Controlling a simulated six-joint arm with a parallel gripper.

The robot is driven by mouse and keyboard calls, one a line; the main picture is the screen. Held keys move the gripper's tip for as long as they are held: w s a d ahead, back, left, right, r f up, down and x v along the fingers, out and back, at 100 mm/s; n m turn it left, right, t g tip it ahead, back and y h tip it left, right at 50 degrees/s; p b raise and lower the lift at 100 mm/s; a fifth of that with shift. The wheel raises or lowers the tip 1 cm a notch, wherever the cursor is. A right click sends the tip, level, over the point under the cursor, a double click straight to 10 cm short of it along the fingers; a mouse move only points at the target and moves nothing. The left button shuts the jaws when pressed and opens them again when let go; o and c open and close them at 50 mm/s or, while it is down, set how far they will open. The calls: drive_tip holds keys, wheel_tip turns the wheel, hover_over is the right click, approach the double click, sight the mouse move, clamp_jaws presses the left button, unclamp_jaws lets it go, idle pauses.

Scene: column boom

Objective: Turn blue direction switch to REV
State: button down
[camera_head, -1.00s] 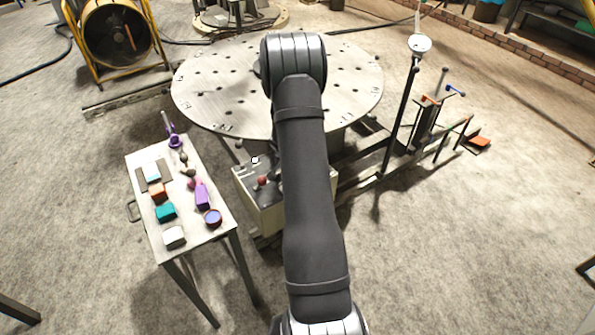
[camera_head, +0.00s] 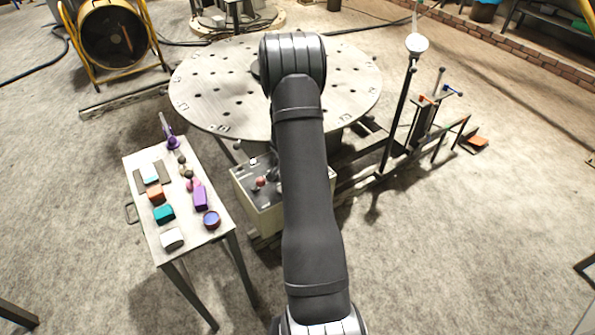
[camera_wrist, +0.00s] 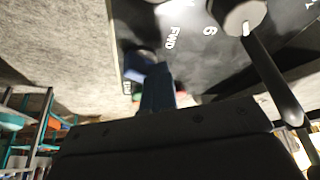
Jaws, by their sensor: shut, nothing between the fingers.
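The blue direction switch (camera_wrist: 158,88) shows in the wrist view on a dark panel (camera_wrist: 195,60), with its handle reaching down towards my gripper. The white FWD label (camera_wrist: 170,38) is above and right of it. A small label (camera_wrist: 127,88), probably REV, is at the panel's left edge. My gripper (camera_wrist: 165,115) is shut and empty, a dark shape across the bottom, close to the handle; I cannot tell if they touch. In the head view my arm hides the gripper and the switch, and part of the control box (camera_head: 265,218) shows.
A black lever (camera_wrist: 272,75) on a grey hub is right of the switch. On the box are a red knob (camera_head: 260,182) and a pale knob (camera_head: 253,160). A round perforated table (camera_head: 215,85) is behind; a side table (camera_head: 205,250) with several small objects stands left.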

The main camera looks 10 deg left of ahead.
drive_tip(key=shift+s+d, duration=0.2)
drive_tip(key=shift+d, duration=0.2)
drive_tip(key=v, duration=1.7)
drive_tip(key=shift+w+a+r, duration=0.2)
drive_tip(key=shift+a+r, duration=0.05)
drive_tip(key=shift+a, duration=0.2)
drive_tip(key=x, duration=1.3)
drive_tip(key=shift+s+d+f, duration=0.15)
drive_tip(key=shift+d+f, duration=0.05)
drive_tip(key=shift+d, duration=0.05)
drive_tip(key=shift+s+d+f+n+y, duration=0.15)
drive_tip(key=shift+s+f+n, duration=0.4)
drive_tip(key=shift+s+f, duration=0.55)
drive_tip(key=shift+s+a+f+n+y, duration=0.15)
drive_tip(key=shift+s+f+n, duration=0.4)
drive_tip(key=shift+s+f, duration=0.5)
drive_tip(key=shift+s+d+r, duration=0.1)
drive_tip(key=shift+r, duration=0.2)
